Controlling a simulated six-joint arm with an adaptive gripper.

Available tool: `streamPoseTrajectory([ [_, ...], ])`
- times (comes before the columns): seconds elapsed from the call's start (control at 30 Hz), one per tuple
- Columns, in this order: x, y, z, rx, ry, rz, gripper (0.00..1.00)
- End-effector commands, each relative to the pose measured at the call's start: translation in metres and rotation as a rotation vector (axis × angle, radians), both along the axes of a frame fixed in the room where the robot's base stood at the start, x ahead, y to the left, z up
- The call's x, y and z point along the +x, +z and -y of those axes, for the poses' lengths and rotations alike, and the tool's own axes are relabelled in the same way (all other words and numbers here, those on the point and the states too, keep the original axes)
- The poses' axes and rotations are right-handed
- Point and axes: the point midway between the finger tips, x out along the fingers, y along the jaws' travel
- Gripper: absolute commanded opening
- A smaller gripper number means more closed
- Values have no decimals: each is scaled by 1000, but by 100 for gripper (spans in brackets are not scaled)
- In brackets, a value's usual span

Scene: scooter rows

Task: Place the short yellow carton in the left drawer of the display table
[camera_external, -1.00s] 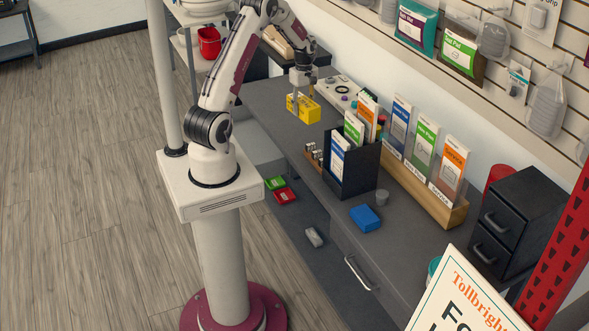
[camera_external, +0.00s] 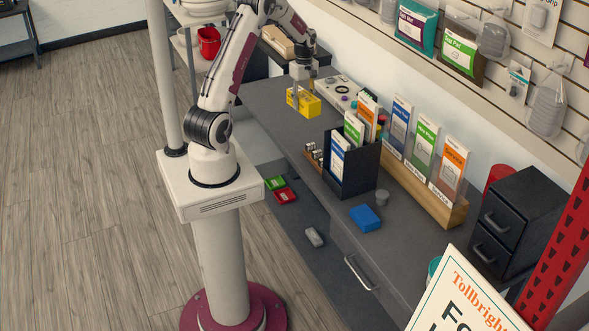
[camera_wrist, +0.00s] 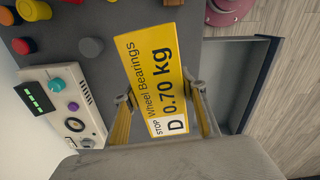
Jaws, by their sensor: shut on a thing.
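The short yellow carton (camera_external: 303,104) is at the far end of the grey display table (camera_external: 265,93). My gripper (camera_external: 304,92) comes down from above and is shut on it. In the wrist view the yellow carton (camera_wrist: 158,75) shows a label reading "Wheel Bearings" and "0.70 kg", between the two fingers of my gripper (camera_wrist: 163,108). Whether its underside touches the table I cannot tell. An open drawer (camera_wrist: 222,70) shows beside the table in the wrist view; the visible part of its inside is bare. A drawer front with a handle (camera_external: 360,273) is nearer the camera.
A black holder of upright cartons (camera_external: 365,172), a wooden rack (camera_external: 440,208) and a blue box (camera_external: 366,218) stand further along.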

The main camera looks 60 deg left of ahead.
Motion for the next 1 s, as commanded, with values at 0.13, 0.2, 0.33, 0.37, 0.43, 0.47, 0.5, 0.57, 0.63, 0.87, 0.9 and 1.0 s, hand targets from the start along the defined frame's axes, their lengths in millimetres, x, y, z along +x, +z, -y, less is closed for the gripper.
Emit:
streamPoseTrajectory([
  [0.13, 1, 23, -1, 4, 0, 5, 0],
  [0.2, -6, 25, -6, 1, 0, 1, 0],
  [0.33, -23, 25, -18, 1, -13, 2, 0],
  [0.37, -27, 25, -21, 1, -15, 2, 0],
  [0.43, -39, 25, -29, 1, -23, 2, 0],
  [0.47, -44, 25, -31, 0, -27, 1, 0],
  [0.5, -51, 25, -37, 1, -31, 1, 0],
  [0.57, -63, 25, -43, 1, -39, 2, 0],
  [0.63, -78, 25, -51, 1, -50, 2, 0],
  [0.87, -127, 25, -72, 1, -83, 2, 0],
  [0.9, -135, 25, -74, 1, -90, 2, 0],
  [1.0, -155, 25, -80, 2, -104, 3, 0],
])
